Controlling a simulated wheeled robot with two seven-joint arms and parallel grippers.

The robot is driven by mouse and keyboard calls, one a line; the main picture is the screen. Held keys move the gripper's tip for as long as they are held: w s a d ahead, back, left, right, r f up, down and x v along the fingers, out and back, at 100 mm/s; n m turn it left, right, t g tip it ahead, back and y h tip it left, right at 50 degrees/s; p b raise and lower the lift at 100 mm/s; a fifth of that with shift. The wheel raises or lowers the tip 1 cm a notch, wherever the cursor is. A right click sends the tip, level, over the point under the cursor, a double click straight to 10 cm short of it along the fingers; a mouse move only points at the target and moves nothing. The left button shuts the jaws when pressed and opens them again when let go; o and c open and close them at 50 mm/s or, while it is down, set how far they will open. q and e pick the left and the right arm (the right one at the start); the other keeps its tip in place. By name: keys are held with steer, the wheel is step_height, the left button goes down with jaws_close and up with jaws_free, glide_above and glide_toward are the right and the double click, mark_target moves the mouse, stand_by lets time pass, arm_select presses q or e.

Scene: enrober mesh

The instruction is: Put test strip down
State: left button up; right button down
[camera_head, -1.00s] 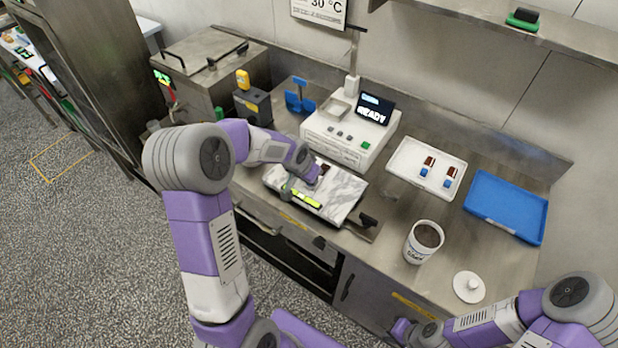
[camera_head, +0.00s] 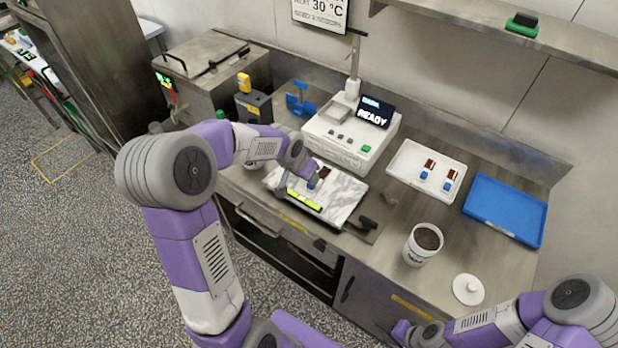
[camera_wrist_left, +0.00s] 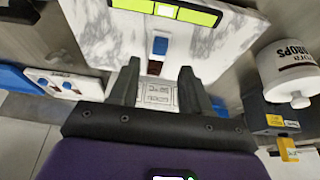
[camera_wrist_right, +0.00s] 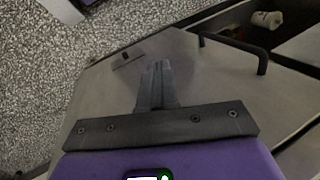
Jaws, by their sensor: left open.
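The test strip, with a blue grip end and a dark brown coated end, lies on the marble slab (camera_head: 345,195). Its brown end (camera_head: 324,172) shows in the head view; its blue end (camera_wrist_left: 160,46) and part of the brown end show in the left wrist view. My left gripper (camera_wrist_left: 159,82) is open, with its fingers apart on either side of the strip's line, and nothing is held between them. In the head view my left gripper (camera_head: 306,176) is just above the slab beside the strip. My right gripper (camera_wrist_right: 157,85) is shut and empty, low by the cabinet front.
A yellow-green spirit level (camera_head: 305,200) lies on the slab. A white machine reading READY (camera_head: 345,135) stands behind it. A white tray (camera_head: 412,153) with two similar strips, a blue tray (camera_head: 505,209), a tub (camera_head: 421,246) and a white lid (camera_head: 467,289) are to the right.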

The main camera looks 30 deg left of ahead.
arm_select(q)
steer(key=v, duration=0.6)
steer(key=shift+s+r+p, duration=0.2)
steer(key=shift+r+p, duration=0.05)
steer(key=shift+p, duration=0.15)
